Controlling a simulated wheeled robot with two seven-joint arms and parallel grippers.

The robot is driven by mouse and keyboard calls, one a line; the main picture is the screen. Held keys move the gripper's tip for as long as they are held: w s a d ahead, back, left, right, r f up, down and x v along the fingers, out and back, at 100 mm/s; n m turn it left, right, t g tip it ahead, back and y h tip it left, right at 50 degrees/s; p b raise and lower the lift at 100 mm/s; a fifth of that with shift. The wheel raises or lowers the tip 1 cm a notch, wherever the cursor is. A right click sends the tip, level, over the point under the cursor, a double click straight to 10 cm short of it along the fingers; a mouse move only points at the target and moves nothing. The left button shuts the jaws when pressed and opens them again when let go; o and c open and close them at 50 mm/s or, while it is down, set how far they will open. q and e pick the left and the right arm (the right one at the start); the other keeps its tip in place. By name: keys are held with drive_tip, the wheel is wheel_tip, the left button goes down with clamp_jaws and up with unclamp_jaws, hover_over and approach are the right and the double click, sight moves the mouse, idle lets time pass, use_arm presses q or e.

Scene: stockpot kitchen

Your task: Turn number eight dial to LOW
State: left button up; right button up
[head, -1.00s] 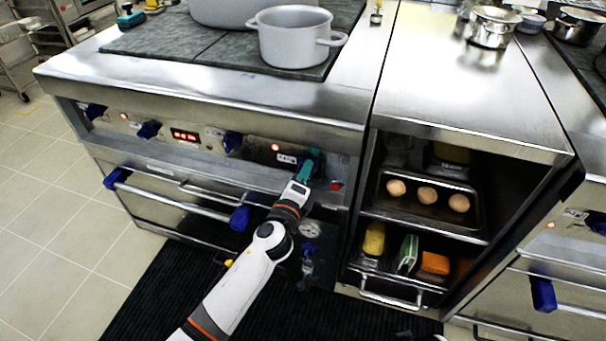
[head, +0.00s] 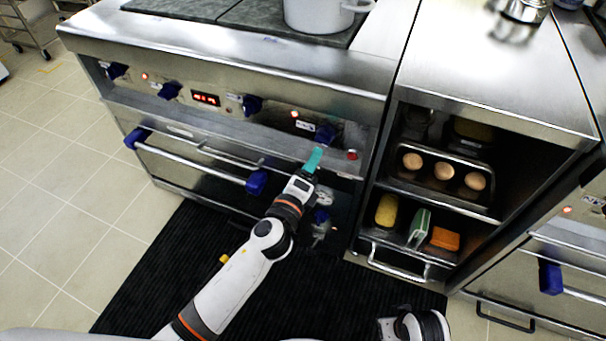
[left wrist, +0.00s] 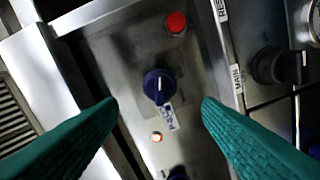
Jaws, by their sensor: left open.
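A blue dial (head: 325,132) is at the right end of the stove's front panel, between a lit red lamp and a red button. It also shows in the left wrist view (left wrist: 159,87), with its white mark pointing toward the red button's side. The small label beside it is too blurred to read, so I cannot confirm its number. My left gripper (head: 314,159) is open and empty, just in front of and below the dial. In the left wrist view its two teal fingers (left wrist: 160,106) are wide apart, with the dial between and beyond them.
More blue dials (head: 251,105) and a red display (head: 206,99) line the panel. An oven handle (head: 195,165) juts out below. A red button (head: 352,155) is right of the dial. An open cabinet with eggs (head: 443,170) stands at the right.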

use_arm(q)
drive_tip(key=v, duration=0.4)
drive_tip(key=shift+s, duration=0.1)
idle(0.3)
